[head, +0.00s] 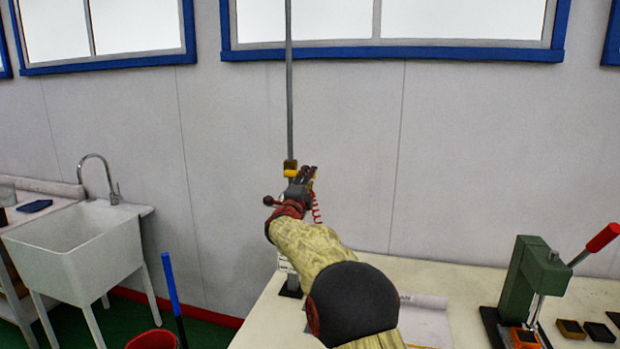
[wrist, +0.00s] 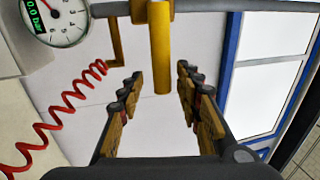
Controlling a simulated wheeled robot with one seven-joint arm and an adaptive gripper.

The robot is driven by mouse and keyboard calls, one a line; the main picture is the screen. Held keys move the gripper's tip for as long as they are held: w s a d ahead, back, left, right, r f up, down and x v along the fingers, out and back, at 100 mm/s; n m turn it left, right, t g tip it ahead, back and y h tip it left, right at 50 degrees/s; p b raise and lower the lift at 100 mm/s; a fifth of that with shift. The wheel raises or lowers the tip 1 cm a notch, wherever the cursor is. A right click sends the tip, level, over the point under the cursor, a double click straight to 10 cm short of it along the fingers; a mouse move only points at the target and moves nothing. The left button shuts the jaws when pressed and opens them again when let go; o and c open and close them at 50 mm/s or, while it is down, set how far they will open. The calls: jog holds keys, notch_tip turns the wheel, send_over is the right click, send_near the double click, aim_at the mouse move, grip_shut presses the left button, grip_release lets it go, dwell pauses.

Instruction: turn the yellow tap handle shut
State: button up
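The yellow tap handle (wrist: 162,50) hangs as a straight bar from the brass tap body (wrist: 139,11) in the wrist view. It lies across the line of the grey pipe (wrist: 225,5). My gripper (wrist: 159,78) is open, with one finger on each side of the handle's free end. Clear gaps show on both sides, so neither finger appears to touch it. In the head view the tap (head: 290,166) sits on the upright pipe (head: 289,90), with my gripper (head: 307,174) just to its right, partly hiding the handle.
A red coiled hose (wrist: 60,125) and a dial gauge (wrist: 58,20) are close on the left in the wrist view. The worktable (head: 465,285) carries a green press (head: 533,275) at right. A white sink (head: 75,245) stands at left. The wall is behind the pipe.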

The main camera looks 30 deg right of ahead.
jog(key=v, duration=1)
